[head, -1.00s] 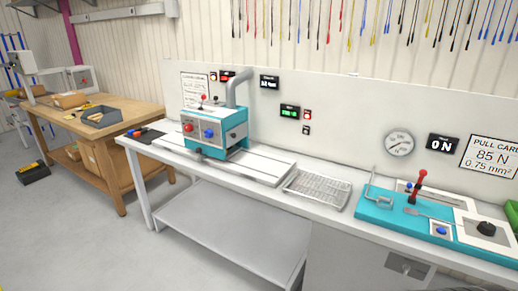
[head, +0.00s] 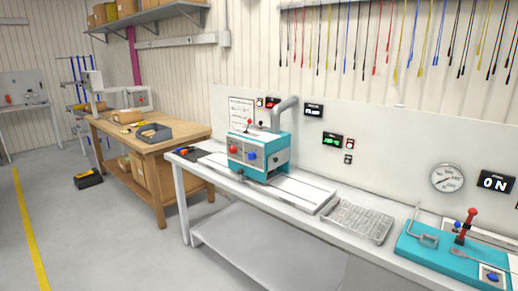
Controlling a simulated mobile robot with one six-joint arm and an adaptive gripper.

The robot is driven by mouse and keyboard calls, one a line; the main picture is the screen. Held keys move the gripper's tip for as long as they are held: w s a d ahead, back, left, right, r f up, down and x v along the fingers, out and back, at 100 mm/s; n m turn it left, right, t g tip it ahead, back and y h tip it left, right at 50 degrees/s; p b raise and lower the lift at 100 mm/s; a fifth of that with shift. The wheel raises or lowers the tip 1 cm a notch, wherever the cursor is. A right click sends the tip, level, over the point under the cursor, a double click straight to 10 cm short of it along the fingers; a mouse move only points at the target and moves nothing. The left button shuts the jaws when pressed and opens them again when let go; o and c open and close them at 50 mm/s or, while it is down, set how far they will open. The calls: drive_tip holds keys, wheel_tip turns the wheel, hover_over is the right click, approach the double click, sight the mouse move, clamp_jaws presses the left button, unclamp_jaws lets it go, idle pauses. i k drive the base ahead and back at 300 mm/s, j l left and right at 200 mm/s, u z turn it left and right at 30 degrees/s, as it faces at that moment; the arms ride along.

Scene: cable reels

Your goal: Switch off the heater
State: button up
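A teal and grey machine (head: 262,140), which looks like the heater, stands on the long white bench (head: 312,205). Its front panel has a red knob or button (head: 234,149) and a blue one (head: 252,155). A small red-tipped lever (head: 249,123) stands on its top, and a grey duct (head: 285,108) rises behind it. On the wall panel to its right, a display (head: 332,140) is lit green, with a small red-and-white switch (head: 350,144) beside it. My gripper is not in view.
A metal wire tray (head: 357,221) and a teal pull-test fixture (head: 440,258) with a red lever stand further right on the bench. A wooden table (head: 180,140) with bins stands behind left. A black box (head: 88,179) lies on the floor. The floor (head: 110,245) at front left is clear.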

sight(249, 121)
drive_tip(key=i+j+u, duration=0.25)
drive_tip(key=i+u, duration=0.15)
drive_tip(key=i, duration=0.65)
drive_tip(key=i+l+u, duration=0.1)
drive_tip(key=i+u, duration=0.25)
drive_tip(key=i, duration=0.65)
